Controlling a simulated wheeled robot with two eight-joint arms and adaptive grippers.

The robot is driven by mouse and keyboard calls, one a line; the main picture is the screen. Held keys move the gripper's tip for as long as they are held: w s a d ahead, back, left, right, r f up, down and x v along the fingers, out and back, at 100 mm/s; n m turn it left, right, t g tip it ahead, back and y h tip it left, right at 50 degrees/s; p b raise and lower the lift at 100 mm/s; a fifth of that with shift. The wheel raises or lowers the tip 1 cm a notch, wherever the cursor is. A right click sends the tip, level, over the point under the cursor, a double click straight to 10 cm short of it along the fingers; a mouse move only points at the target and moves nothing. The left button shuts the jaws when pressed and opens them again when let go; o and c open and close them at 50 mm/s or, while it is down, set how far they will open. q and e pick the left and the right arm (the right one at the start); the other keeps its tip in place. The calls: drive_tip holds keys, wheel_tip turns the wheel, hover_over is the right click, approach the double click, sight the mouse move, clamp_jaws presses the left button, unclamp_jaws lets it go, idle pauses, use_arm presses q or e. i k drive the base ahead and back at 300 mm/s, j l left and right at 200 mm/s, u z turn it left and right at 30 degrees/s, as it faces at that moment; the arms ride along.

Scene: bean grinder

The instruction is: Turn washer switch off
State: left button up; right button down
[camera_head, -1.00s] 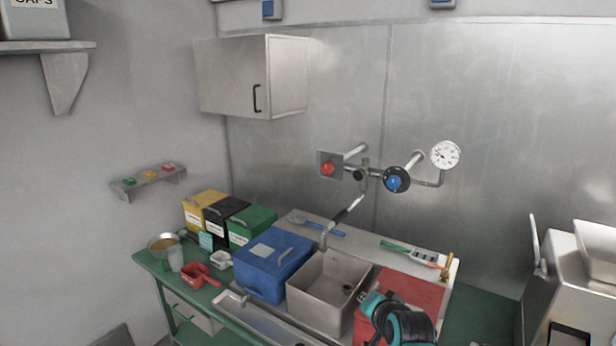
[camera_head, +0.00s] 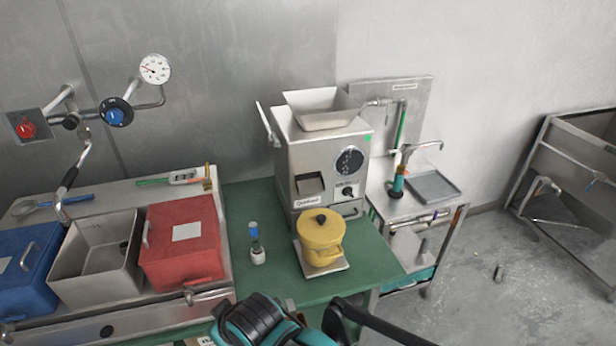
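No part in view is labelled as the washer switch, and I cannot tell which control it is. On the left wall, pipework carries a red knob (camera_head: 26,130) on a square plate and a blue knob (camera_head: 115,117) on a black round base, with a pressure gauge (camera_head: 155,69). The steel grinder (camera_head: 318,165) has a black dial (camera_head: 349,161) and a smaller black knob (camera_head: 347,192) on its front. A teal and black part of my arm shows at the bottom centre, touching none of these controls. No fingertips of either gripper are visible.
A red box (camera_head: 183,260), an open steel bin (camera_head: 97,262) and a blue box (camera_head: 22,268) stand left. A yellow canister (camera_head: 321,240) and a small blue-topped bottle (camera_head: 255,245) stand before the grinder. A steel sink cart (camera_head: 399,208) with a tap is right; floor beyond is mostly clear.

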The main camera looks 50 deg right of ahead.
sight(348, 191)
drive_tip(key=z, duration=2.05)
drive_tip(key=i+l+z, duration=0.1)
drive_tip(key=l, duration=0.3)
drive_tip(key=i+l+z, duration=0.1)
drive_tip(key=l, duration=0.3)
